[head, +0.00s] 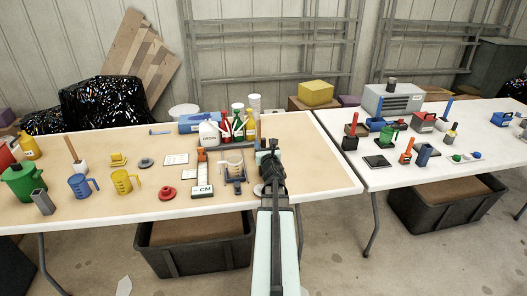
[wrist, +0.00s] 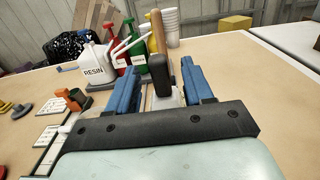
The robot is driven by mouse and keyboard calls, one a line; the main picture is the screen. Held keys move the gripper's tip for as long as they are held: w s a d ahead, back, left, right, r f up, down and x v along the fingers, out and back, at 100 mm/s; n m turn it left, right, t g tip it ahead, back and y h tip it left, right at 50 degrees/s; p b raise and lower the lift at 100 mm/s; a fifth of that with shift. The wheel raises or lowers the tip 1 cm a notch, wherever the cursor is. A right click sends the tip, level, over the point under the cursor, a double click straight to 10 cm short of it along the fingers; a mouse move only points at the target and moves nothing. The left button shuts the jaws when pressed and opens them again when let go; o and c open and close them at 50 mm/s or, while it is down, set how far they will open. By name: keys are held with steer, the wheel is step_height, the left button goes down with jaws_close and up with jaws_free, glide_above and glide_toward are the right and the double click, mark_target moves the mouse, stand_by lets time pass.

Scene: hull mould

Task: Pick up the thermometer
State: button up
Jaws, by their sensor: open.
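I cannot pick out the thermometer for certain in either view. My gripper (head: 268,158) is over the near table's right part in the head view. In the wrist view my gripper (wrist: 158,68) has two blue fingers set apart. A wooden-handled tool with a dark lower end (wrist: 158,35) stands upright in line with the gap between them. I cannot tell whether it lies between the fingers or beyond them, and its lower end is partly hidden.
A white resin jug (head: 209,134) and red and green bottles (head: 238,122) stand behind and left of my gripper. A white scale (head: 202,192) and a clear cup (head: 232,165) are to the left. A second table (head: 430,185) is at right. The near table's right end is clear.

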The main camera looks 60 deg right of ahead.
steer(key=shift+x, duration=0.9)
steer(key=shift+c, duration=0.3)
jaws_close()
